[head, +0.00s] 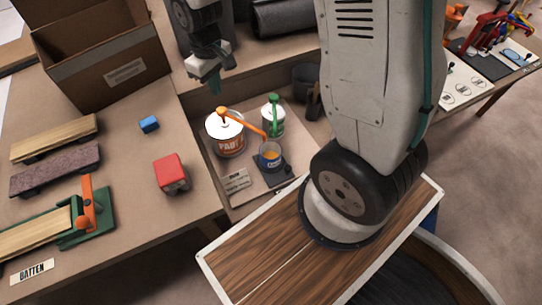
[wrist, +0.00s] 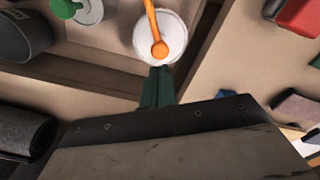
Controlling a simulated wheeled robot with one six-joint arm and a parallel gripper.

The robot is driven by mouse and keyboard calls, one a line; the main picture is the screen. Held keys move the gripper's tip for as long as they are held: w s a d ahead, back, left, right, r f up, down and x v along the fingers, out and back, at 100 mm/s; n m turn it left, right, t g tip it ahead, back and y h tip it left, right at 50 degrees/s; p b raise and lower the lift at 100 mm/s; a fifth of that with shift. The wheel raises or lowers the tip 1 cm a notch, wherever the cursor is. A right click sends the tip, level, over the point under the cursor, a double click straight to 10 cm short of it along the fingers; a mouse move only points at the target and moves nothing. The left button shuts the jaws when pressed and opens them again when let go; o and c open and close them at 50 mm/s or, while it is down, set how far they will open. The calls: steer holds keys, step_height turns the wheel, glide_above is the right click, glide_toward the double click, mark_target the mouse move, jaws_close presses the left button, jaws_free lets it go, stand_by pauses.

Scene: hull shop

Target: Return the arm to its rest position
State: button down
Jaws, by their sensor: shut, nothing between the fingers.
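My gripper (head: 214,84) hangs at the top middle of the head view, above the back of the bench and apart from the objects below. Its green fingers are together with nothing between them. In the wrist view the shut fingertips (wrist: 158,72) point toward the white paint can (wrist: 162,30) with the orange pump. My arm crosses the right half of the head view and hides part of the bench behind it.
A cardboard box (head: 95,60), blue block (head: 149,124) and red block (head: 171,172) sit left. A dark roll (head: 285,17) lies behind.

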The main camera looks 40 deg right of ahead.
steer(key=shift+r, duration=0.6)
steer(key=shift+s, duration=0.1)
steer(key=s+d+r+m, duration=0.1)
steer(key=s+r+m, duration=0.1)
steer(key=s+r, duration=0.7)
steer(key=s+d+r+m+t, duration=0.1)
steer(key=s+d+r, duration=0.1)
steer(key=s+r, duration=0.8)
steer(key=shift+s+r+m, duration=0.25)
steer(key=shift+s+m, duration=0.15)
steer(key=shift+s, duration=2)
steer(key=shift+d, duration=0.1)
